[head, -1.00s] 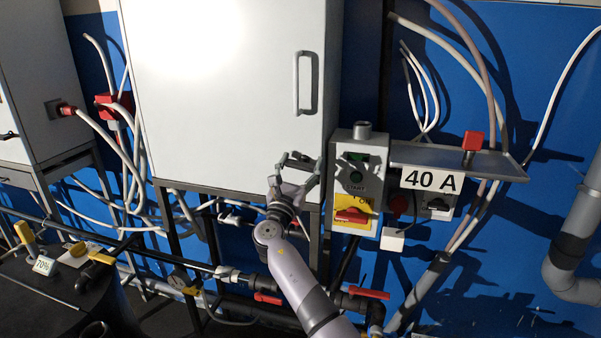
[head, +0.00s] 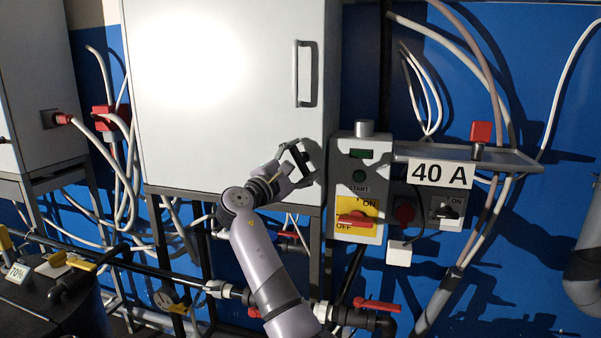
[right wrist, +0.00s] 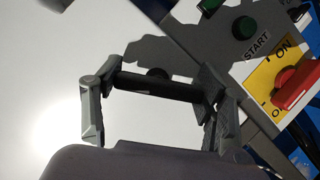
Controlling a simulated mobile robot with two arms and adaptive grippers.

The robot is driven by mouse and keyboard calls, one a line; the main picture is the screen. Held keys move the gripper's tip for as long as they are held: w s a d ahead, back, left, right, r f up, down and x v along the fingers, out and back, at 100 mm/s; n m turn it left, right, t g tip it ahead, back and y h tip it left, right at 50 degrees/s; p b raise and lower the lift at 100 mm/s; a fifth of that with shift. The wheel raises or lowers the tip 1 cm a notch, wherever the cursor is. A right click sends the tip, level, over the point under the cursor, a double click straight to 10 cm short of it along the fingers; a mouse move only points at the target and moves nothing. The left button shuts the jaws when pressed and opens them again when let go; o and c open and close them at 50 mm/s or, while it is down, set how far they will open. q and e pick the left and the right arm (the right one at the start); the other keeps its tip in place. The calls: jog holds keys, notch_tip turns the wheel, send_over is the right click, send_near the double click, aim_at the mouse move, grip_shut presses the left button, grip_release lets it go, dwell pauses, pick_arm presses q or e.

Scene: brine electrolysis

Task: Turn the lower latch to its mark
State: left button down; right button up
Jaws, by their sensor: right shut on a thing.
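The lower latch is a dark bar (right wrist: 158,88) low on the pale cabinet door (head: 230,130), near its right edge. My right gripper (head: 298,160) is at that corner and shut on the latch. In the right wrist view the bar spans between the two fingertips, with a small dark round piece just behind it. In the head view the fingers partly hide the latch. I cannot make out its mark. My left gripper is not in view.
Close to the right are a grey box with a START button (head: 359,176) and a red rotary switch (head: 356,219). A shelf labelled 40 A (head: 441,174) juts out beyond. The door handle (head: 304,74) is above. Pipes with red-handled valves (head: 376,306) run below.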

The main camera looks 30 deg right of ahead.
jog(key=m, duration=0.3)
jog(key=m+g+y+b, duration=0.1)
jog(key=m, duration=0.1)
jog(key=shift+f+m+g+y, duration=0.15)
jog(key=shift+m+g+y, duration=0.15)
jog(key=shift+m, duration=0.1)
dwell(0.3)
jog(key=o, duration=1.2)
jog(key=shift+c, duration=0.2)
jog(key=shift+a, duration=0.1)
jog(key=v, duration=1.2)
